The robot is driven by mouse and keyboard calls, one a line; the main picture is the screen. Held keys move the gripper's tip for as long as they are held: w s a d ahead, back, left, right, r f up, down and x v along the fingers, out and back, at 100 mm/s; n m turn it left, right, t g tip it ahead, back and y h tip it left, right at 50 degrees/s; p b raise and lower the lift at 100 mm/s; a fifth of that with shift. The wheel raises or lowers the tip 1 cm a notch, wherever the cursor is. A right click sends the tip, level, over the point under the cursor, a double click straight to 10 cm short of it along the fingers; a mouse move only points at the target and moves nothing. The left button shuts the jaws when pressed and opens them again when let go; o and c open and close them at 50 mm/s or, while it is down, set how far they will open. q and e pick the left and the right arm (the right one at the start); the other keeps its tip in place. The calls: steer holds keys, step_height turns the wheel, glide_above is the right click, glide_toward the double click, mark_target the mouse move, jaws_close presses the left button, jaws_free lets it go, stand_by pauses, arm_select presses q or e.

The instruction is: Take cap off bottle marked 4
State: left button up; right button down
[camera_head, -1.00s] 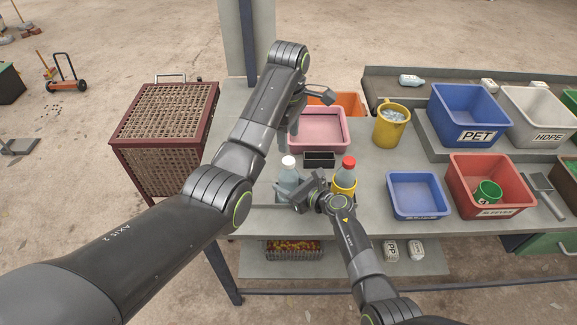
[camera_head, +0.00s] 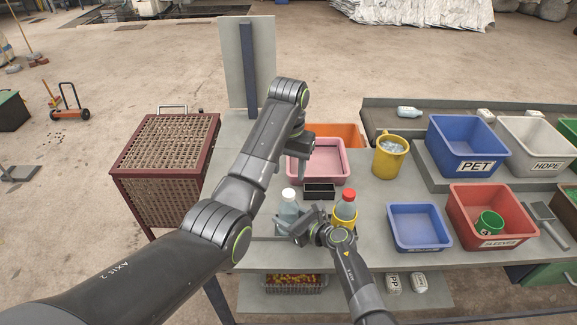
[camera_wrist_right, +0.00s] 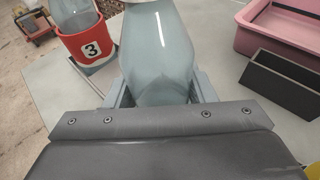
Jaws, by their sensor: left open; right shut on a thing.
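A clear bluish bottle with a white cap (camera_head: 288,195) stands upright on the table. My right gripper (camera_head: 298,228) is shut around its body, and the held bottle (camera_wrist_right: 160,45) fills the middle of the right wrist view. No number shows on it. A red-capped bottle (camera_head: 346,203) in a yellow sleeve stands to its right. Another bottle, in a red sleeve marked 3 (camera_wrist_right: 90,45), shows at the left of the right wrist view; my left arm hides it in the head view. My left gripper (camera_head: 299,172) is open and empty, behind the white-capped bottle by the pink tray's left edge.
Pink tray (camera_head: 344,158) and black box (camera_head: 319,198) lie behind the bottles. A yellow pitcher (camera_head: 389,160), blue bin (camera_head: 419,240) and red SLEEVES bin (camera_head: 462,222) stand to the right. The SLEEVES bin holds a green sleeve (camera_head: 490,221); its small mark may be 4.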

mark_target(288, 192)
arm_select(q)
steer(key=m, duration=0.7)
steer(key=shift+m, duration=0.4)
steer(key=m, duration=1.9)
steer(key=shift+f+m, duration=0.3)
steer(key=shift+f, duration=3.7)
jaws_close()
